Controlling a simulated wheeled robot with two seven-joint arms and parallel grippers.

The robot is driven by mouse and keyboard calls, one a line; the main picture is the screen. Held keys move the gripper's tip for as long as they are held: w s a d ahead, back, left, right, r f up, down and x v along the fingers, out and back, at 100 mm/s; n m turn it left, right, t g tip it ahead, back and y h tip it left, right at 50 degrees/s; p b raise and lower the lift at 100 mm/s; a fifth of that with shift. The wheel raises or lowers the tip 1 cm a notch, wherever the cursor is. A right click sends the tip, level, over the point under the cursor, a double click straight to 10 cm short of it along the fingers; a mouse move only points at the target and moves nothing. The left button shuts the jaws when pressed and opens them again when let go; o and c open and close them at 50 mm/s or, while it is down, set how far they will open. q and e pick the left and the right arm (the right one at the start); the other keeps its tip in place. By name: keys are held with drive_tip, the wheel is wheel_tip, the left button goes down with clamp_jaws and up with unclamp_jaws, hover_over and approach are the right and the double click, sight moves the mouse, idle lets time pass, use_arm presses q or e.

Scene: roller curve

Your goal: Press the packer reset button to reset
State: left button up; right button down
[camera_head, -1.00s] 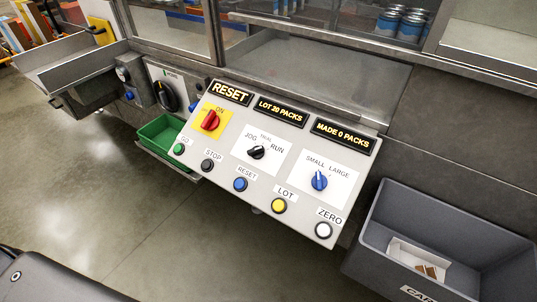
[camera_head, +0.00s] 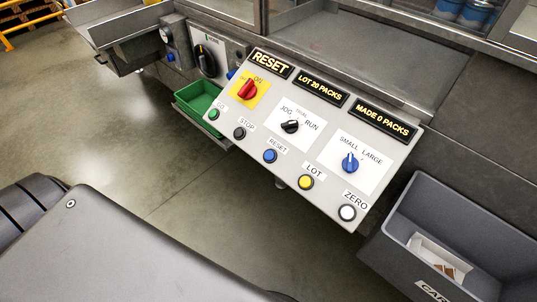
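The control panel (camera_head: 315,175) is a tilted light grey plate on the front of the machine. Its blue round RESET button (camera_head: 270,156) sits in the lower row, between the black STOP button (camera_head: 239,133) and the yellow LOT button (camera_head: 306,182). A green GO button (camera_head: 213,115) and a white ZERO button (camera_head: 347,213) end the row. Above are a red ON switch (camera_head: 247,90), a black JOG/RUN knob (camera_head: 290,127) and a blue SMALL/LARGE knob (camera_head: 350,162). The displays read RESET, LOT 20 PACKS and MADE 0 PACKS. Neither gripper is in view.
A green bin (camera_head: 197,97) hangs left of the panel. A grey carton bin (camera_head: 408,222) stands at right with a white box inside. A black dial (camera_head: 205,60) is at upper left. My own dark body fills the lower left. Open floor lies before the panel.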

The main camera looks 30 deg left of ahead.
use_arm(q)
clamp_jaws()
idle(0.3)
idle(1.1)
